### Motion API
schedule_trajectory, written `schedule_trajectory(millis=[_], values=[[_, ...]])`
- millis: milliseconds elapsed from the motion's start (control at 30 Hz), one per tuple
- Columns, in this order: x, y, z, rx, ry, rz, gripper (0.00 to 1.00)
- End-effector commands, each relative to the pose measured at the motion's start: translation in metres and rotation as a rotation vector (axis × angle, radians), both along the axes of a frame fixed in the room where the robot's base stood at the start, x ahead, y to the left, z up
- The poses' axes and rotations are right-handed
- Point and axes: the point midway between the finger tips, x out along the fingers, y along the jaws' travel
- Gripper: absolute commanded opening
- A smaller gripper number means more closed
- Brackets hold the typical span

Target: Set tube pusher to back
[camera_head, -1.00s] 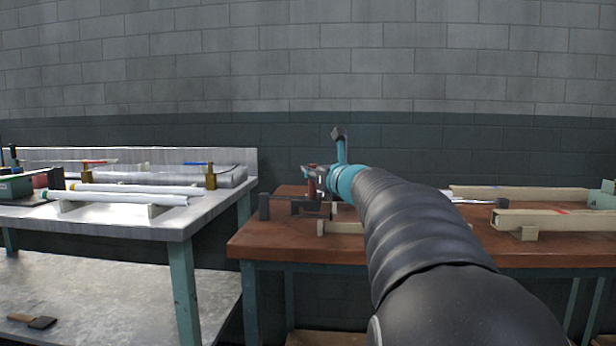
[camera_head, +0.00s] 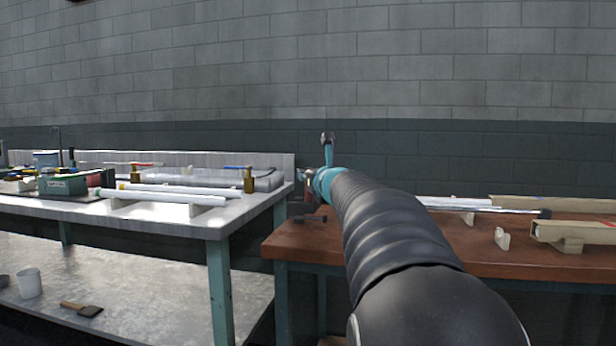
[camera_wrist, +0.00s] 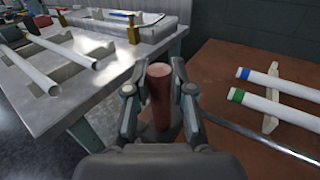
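My gripper (camera_wrist: 160,88) has its two fingers on either side of a reddish-brown upright cylinder, the tube pusher's handle (camera_wrist: 159,103), and looks shut on it. In the head view my gripper (camera_head: 311,184) is at the left end of the brown table, partly hidden by my arm. A thin metal rod (camera_wrist: 262,145) runs from beneath the gripper to the right in the wrist view; its join to the handle is hidden. In the head view a silver rod with a dark end (camera_head: 544,213) lies along the brown table.
Two white tubes with blue and green bands (camera_wrist: 275,85) rest on a cream support (camera_wrist: 270,124) on the brown table (camera_head: 420,255). The grey table (camera_head: 228,221) at left holds more tubes and a green box (camera_head: 62,185). A gap separates the tables.

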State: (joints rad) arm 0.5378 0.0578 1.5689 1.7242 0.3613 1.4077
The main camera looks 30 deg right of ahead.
Motion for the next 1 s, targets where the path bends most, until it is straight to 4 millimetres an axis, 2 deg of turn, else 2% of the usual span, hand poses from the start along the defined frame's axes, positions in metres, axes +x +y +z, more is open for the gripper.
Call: schedule_trajectory(millis=[33,67,100,467,667,1000], values=[[0.000,0.000,0.001,0.000,-0.001,-0.001,0.38],[0.000,0.000,0.001,0.000,-0.001,0.000,0.46],[0.000,0.001,0.001,0.000,0.000,0.001,0.47],[-0.004,0.004,0.000,-0.001,0.000,0.005,0.47],[-0.030,0.008,0.000,0.000,0.000,0.004,0.47],[-0.092,0.018,0.000,0.000,-0.001,0.001,0.47]])
